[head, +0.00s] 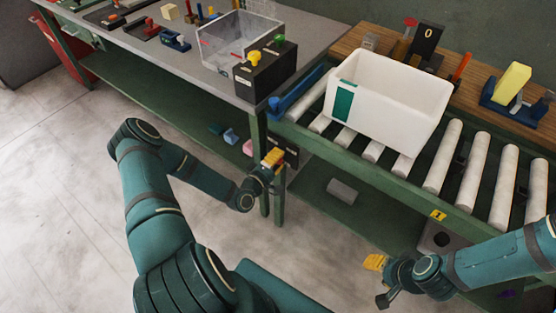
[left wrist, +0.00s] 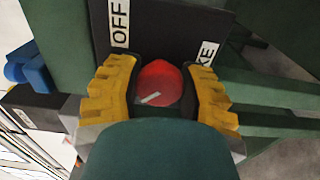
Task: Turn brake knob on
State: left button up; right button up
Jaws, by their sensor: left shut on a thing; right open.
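The red brake knob (left wrist: 158,82) shows in the left wrist view on a black panel (left wrist: 182,28). A white "OFF" label is at upper left, and a partly hidden label ending in "KE" is at upper right. The knob's short white mark is slanted in the picture, on its lower part. My left gripper (left wrist: 160,90) is shut on the knob, with a yellow finger on each side. In the head view, my left gripper (head: 272,159) is at the panel below the grey table, and the knob is hidden. My right gripper (head: 379,281) is open and empty above the floor.
A grey table (head: 325,30) with a clear bin (head: 232,48) and a black button box (head: 266,76) stands above the left gripper. A roller conveyor (head: 441,158) carries a white tote (head: 398,95) on the right. Green legs and shelves are close by; floor is clear at left.

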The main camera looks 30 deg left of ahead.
dwell(0.4)
pick_arm(q)
jog(key=o, duration=1.2)
jog(key=shift+s, duration=0.1)
jog(key=s, duration=1.1)
jog(key=shift+s+a, duration=0.4)
jog(key=shift+a, duration=0.05)
